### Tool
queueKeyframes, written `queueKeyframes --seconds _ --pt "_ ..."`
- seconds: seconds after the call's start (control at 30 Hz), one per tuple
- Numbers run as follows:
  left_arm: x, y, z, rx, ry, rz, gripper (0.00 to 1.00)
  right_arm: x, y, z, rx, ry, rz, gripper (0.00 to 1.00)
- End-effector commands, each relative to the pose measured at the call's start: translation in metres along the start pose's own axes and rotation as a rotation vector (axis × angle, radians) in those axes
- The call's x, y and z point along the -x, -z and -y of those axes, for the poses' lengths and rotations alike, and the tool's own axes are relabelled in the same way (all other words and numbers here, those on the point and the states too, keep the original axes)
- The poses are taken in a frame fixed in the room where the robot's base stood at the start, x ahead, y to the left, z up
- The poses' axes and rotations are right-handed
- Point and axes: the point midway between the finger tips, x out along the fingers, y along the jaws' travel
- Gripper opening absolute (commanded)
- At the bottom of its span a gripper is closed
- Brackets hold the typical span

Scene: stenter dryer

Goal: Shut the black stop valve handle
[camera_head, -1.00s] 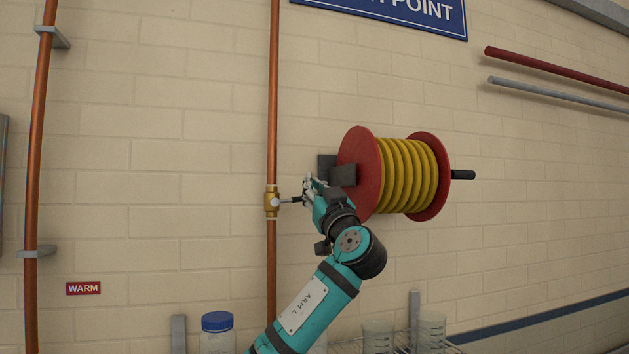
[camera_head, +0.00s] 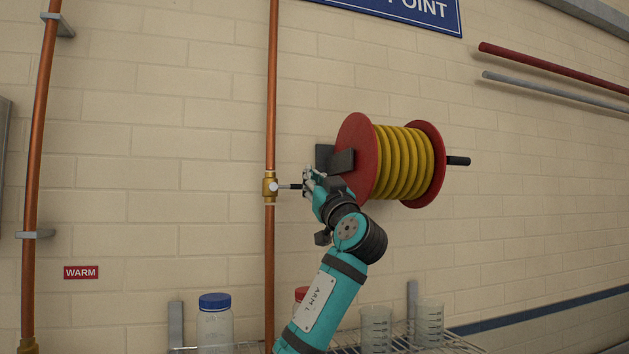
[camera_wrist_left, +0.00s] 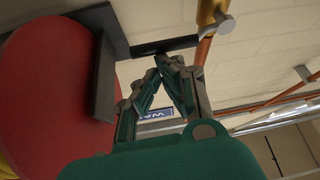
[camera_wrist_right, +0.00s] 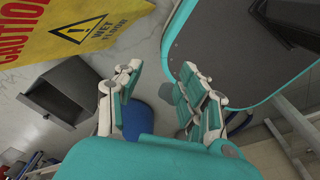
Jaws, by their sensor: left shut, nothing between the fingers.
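The brass stop valve (camera_head: 270,187) sits on the middle copper pipe in the head view. Its lever sticks out to the right, about level, ending in the black handle (camera_head: 296,187). My left gripper (camera_head: 309,178) is shut and empty at the outer end of the handle, partly covering it. In the left wrist view the black handle (camera_wrist_left: 165,45) lies just beyond the closed fingertips (camera_wrist_left: 168,60); I cannot tell if they touch. The valve body (camera_wrist_left: 212,12) is at the top there. My right gripper (camera_wrist_right: 158,85) is open and empty, away from the valve.
A red hose reel (camera_head: 358,150) with yellow hose and a dark bracket (camera_head: 340,160) stands close right of my left gripper. A wire shelf (camera_head: 455,345) with a blue-lidded jar (camera_head: 215,318) and beakers is below. A yellow caution sign (camera_wrist_right: 75,30) shows near my right gripper.

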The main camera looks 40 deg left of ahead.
Motion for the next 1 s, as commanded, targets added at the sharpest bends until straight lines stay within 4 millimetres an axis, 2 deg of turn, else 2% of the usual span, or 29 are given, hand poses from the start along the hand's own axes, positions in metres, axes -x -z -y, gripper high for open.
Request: queueKeyframes --seconds 0.03,0.17,0.5,0.7,0.83,1.0 --pt "0.001 -0.005 -0.001 -0.004 0.000 0.010 0.00 0.000 -0.002 -0.003 0.002 -0.003 0.003 0.40" --pt "0.011 -0.006 -0.002 -0.004 -0.002 0.011 0.00 -0.001 -0.002 -0.003 0.001 -0.003 0.002 0.40" --pt "0.081 0.000 -0.001 0.002 -0.005 0.003 0.00 0.000 -0.001 -0.002 0.001 -0.002 0.001 0.40" --pt "0.112 0.003 0.000 0.002 -0.002 0.001 0.00 0.000 -0.001 -0.002 0.001 -0.002 0.001 0.40" --pt "0.121 0.003 0.001 0.000 0.000 -0.002 0.00 0.000 -0.001 -0.001 0.001 -0.002 0.001 0.40" --pt "0.123 0.004 0.001 0.000 0.000 -0.002 0.00 0.000 -0.001 -0.001 0.001 -0.002 0.001 0.40"
